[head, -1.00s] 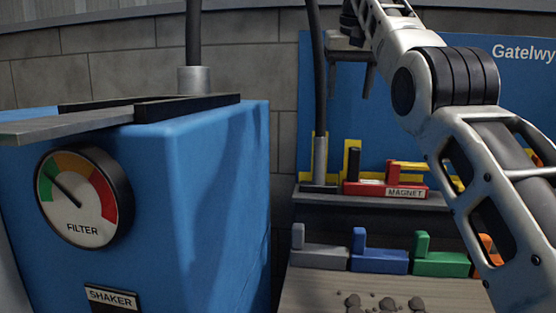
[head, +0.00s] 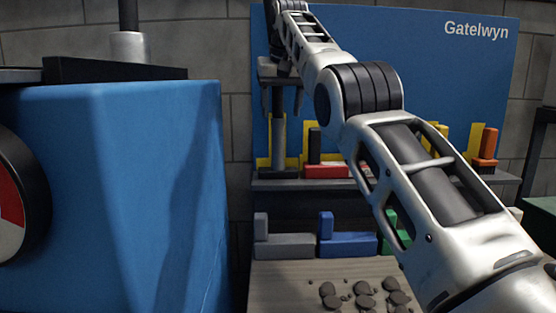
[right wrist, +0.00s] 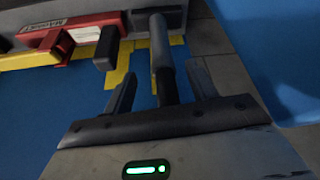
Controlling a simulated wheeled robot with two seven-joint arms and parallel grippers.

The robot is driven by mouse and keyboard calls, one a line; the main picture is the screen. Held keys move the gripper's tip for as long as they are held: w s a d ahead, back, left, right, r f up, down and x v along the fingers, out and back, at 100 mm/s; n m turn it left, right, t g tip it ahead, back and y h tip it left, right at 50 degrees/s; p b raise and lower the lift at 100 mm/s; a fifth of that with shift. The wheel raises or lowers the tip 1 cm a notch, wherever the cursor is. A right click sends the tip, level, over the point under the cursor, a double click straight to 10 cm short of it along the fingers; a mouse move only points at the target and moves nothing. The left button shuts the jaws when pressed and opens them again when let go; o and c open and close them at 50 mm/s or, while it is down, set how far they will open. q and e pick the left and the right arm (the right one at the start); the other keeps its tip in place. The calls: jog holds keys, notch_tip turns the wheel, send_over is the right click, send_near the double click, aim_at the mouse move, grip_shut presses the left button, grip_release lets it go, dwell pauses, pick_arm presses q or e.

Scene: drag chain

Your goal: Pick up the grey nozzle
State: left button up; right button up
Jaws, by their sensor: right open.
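The grey nozzle (head: 279,143) is an upright grey tube standing in a dark base at the left end of the wall shelf. My right gripper (head: 281,112) points down over it, open, with its fingers on either side of the tube's upper part. In the right wrist view the nozzle (right wrist: 159,52) runs between the two fingers of the gripper (right wrist: 162,70), with a gap visible on both sides. Its darker upper part meets the gripper body in the picture. My left gripper is not in view.
A red block (head: 325,172) with a black upright sits right of the nozzle; it also shows in the wrist view (right wrist: 30,59). Grey (head: 285,246) and blue (head: 347,244) blocks stand below. A large blue cabinet (head: 150,190) fills the left. My right arm hides much of the shelf.

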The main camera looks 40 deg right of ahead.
aim_at(279, 118)
jog(key=x, duration=0.4)
jog(key=shift+w+f, duration=0.25)
grip_shut()
jog(key=shift+r, duration=0.15)
